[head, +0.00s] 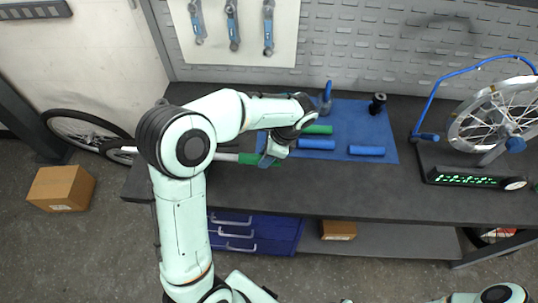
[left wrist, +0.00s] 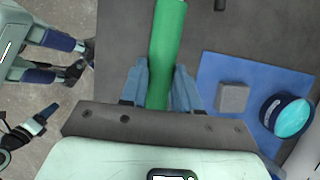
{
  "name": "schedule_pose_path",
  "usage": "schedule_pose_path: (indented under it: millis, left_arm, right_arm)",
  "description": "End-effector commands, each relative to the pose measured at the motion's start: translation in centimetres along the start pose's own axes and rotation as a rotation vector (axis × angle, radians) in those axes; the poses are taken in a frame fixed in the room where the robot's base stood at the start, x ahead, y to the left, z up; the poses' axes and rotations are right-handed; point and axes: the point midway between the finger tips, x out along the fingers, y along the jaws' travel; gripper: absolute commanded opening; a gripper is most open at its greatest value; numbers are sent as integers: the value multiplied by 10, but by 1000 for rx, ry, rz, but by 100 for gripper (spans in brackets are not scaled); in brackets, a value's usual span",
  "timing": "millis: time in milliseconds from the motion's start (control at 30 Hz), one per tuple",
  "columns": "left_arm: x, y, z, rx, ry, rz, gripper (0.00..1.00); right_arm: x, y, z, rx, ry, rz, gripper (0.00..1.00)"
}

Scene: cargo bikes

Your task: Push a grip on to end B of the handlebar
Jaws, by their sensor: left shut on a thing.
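My left gripper (head: 270,159) is shut on a green grip (head: 249,158) near the front left of the workbench. In the left wrist view the green grip (left wrist: 166,55) lies between the blue fingers (left wrist: 160,88) and runs away from them. In the head view a pale bar, apparently the handlebar (head: 227,157), lines up with the far end of this grip. Their join is too small to judge, and the end letter cannot be read. Another green grip (head: 319,129) and two blue grips (head: 316,143) (head: 366,150) lie on the blue mat. My right gripper cannot be clearly made out.
The blue mat (head: 385,132) also holds a black cylinder (head: 377,103) and a blue item (head: 326,98). A grey block (left wrist: 233,98) and blue-topped pot (left wrist: 286,116) show in the wrist view. A wheel stand (head: 495,157) and lit display (head: 465,179) stand right.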

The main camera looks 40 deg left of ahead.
Motion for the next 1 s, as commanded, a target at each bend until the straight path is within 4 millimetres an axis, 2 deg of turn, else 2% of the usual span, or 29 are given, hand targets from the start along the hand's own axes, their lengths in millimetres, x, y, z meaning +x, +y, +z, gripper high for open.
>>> schedule_pose_path:
  millis: [1000]
  left_arm:
    - [11, 0, 26, 0, -1, 0, 0]
  right_arm:
    - [6, 3, 4, 2, -5, 2, 43]
